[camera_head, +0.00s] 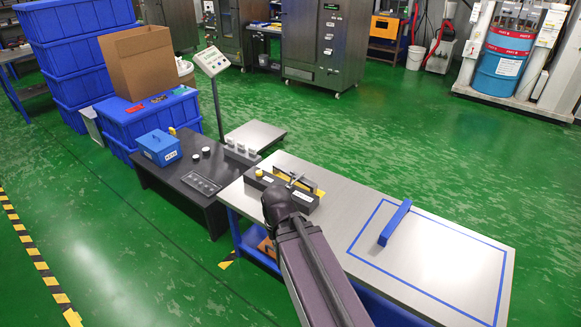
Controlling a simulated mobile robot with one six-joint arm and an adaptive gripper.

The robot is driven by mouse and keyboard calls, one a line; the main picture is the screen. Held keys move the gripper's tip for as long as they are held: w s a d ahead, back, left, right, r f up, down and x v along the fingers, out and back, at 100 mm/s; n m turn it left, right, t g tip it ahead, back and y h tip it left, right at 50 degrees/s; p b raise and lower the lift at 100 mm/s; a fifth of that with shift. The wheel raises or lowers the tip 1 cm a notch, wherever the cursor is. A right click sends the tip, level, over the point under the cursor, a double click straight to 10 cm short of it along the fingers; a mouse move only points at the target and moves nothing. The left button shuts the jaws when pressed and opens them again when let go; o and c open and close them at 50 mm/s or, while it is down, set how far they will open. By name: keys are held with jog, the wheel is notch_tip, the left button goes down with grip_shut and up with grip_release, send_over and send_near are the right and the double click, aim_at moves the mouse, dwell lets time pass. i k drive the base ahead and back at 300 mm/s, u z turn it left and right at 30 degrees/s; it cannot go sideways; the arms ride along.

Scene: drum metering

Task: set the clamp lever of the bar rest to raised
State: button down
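The bar rest seems to be the dark block with white labels (307,199) at the left end of the grey-topped table. It has a yellow knob at its left end and yellow parts behind it. A small thin grey piece (292,181) rises over its middle; I cannot tell whether this is the clamp lever or part of my gripper, nor the lever's position. My gripper (279,198) is at the front of the block, seen from behind, and covers part of it. Its fingertips are hidden, so contact and opening cannot be told. A blue bar (395,222) lies on the table to the right.
A blue tape outline (447,224) surrounds the bar on an otherwise clear grey tabletop (480,260). On the left, a low dark table (180,187) carries a blue box (159,148), small cups and a plate. A display on a post (211,62) stands behind it.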

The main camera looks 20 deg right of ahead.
aim_at(293, 173)
jog(key=i, duration=1.15)
jog(key=z, duration=0.65)
